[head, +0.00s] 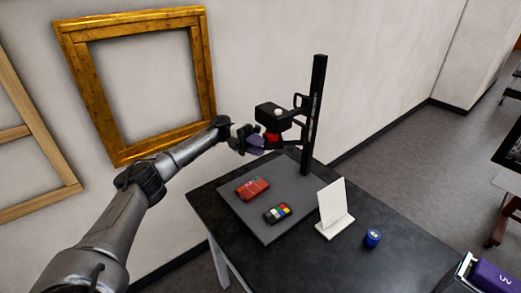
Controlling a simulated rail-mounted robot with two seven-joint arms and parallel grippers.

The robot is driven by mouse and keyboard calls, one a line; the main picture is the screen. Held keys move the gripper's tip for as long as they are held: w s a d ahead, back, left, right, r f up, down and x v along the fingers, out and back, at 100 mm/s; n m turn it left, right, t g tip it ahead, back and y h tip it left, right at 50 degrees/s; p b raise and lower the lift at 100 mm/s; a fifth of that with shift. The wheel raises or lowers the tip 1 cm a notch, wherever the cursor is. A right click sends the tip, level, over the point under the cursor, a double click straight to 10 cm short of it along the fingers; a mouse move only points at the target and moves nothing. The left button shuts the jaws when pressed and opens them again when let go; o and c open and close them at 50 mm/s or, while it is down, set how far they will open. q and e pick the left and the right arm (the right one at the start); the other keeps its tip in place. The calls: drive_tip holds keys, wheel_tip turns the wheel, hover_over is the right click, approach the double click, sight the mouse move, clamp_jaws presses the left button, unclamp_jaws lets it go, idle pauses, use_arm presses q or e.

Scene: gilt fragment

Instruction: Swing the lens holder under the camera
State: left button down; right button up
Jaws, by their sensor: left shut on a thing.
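A black camera (271,117) is mounted on an upright black column (316,110) that stands at the back of a grey base board (240,207). Just under the camera shows a small red part with a dark arm (288,142) running to the column; I take this arm to be the lens holder's. My left gripper (257,143) reaches in from the left at that height, shut on the lens holder beside and below the camera. The fingers and the held part overlap, so the exact grip is hard to see.
On the board lie a red box (252,189) and a colour checker block (277,213). A white upright panel (333,206) and a blue jar (372,238) stand on the black table (350,265). A gilt frame (205,75) hangs behind my left arm.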

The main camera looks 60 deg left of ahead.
use_arm(q)
drive_tip(key=shift+a, duration=0.1)
idle(0.3)
drive_tip(key=c, duration=1)
unclamp_jaws()
drive_tip(key=shift+w, duration=0.2)
drive_tip(key=shift+s, duration=0.1)
drive_tip(key=b+v, duration=0.1)
drive_tip(key=v, duration=0.6)
drive_tip(key=shift+a, duration=0.25)
drive_tip(key=shift+c, duration=0.3)
